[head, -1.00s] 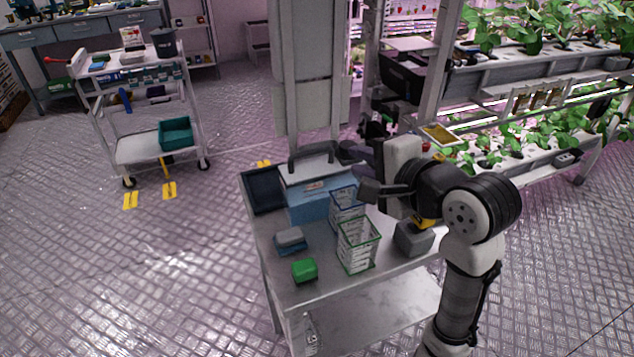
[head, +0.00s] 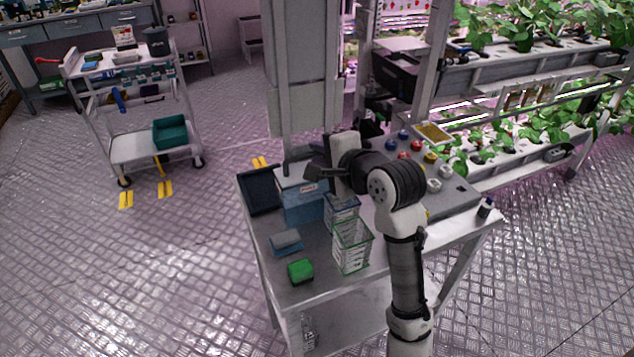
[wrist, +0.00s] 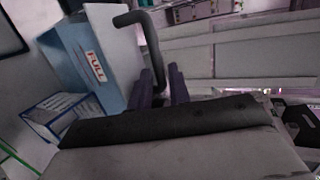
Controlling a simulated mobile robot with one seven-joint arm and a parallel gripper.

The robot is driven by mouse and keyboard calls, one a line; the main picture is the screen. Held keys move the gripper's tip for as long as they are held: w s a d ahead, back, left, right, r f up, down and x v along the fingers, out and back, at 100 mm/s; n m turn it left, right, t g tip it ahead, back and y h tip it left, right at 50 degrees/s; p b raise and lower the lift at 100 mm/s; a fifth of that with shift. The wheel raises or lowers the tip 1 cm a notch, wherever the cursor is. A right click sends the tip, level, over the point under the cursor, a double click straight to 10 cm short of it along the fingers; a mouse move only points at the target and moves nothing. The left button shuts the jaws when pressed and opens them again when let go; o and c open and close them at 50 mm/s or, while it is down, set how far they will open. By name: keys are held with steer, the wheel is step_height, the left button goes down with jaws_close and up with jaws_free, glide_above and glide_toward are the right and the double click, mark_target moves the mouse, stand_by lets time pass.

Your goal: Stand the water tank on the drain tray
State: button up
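The water tank (head: 302,207) is a blue box with a pale top and a dark handle, standing upright on the table. In the wrist view the tank (wrist: 78,62) has a white label reading FULL, and its bent handle (wrist: 152,45) rises between my fingers. The drain tray (head: 258,190), which I take to be the dark shallow tray, lies left of the tank at the table's far left corner and looks empty. My gripper (head: 312,172) is at the tank's handle. In the wrist view its fingers (wrist: 162,88) are apart, with the handle between them and a gap visible.
A tall pale column (head: 302,80) rises behind the table.

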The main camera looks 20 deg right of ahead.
steer(key=shift+x, duration=0.85)
steer(key=shift+c, duration=0.5)
jaws_close()
steer(key=shift+s, duration=0.1)
